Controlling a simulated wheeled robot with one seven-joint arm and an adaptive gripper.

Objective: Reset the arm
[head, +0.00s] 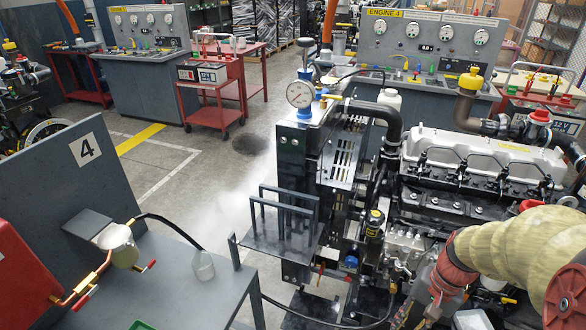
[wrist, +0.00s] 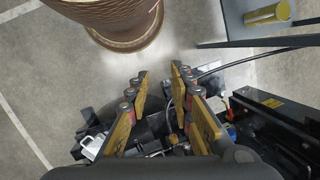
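My arm shows at the lower right of the head view, in front of the diesel engine (head: 480,165). In the wrist view my gripper (wrist: 160,82) has its yellow-padded fingers spread apart with a clear gap. Nothing is held between them. The fingers point over the floor and dark machine parts. I cannot make out the fingertips clearly in the head view.
Red carts (head: 212,90) and a control console (head: 430,45) stand behind. Floor is open at centre left.

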